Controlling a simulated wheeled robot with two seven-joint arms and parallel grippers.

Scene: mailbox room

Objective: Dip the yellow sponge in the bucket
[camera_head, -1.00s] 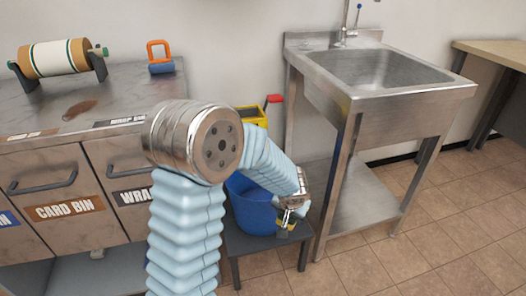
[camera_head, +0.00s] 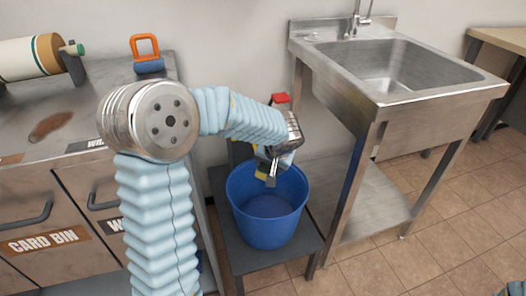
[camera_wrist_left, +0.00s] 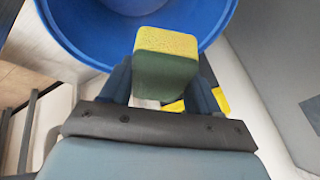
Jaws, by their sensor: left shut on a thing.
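The blue bucket (camera_head: 265,236) stands upright on a low dark table in the head view. My left gripper (camera_head: 270,174) is above the bucket's back rim and points down. It is shut on the yellow sponge (camera_wrist_left: 167,42), which has a dark green side and shows clearly between the fingers in the left wrist view. In the head view the sponge is mostly hidden by the gripper. In the wrist view the bucket's blue wall (camera_wrist_left: 75,35) lies beyond the sponge; I cannot tell whether they touch. My right gripper is not in view.
The low dark table (camera_head: 228,245) stands between the bin cabinet (camera_head: 75,210) and the steel sink (camera_head: 400,95). An orange-handled blue item (camera_head: 147,66) and a brown stain (camera_head: 50,126) are on the cabinet top. A red-topped yellow object is partly hidden behind my left arm.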

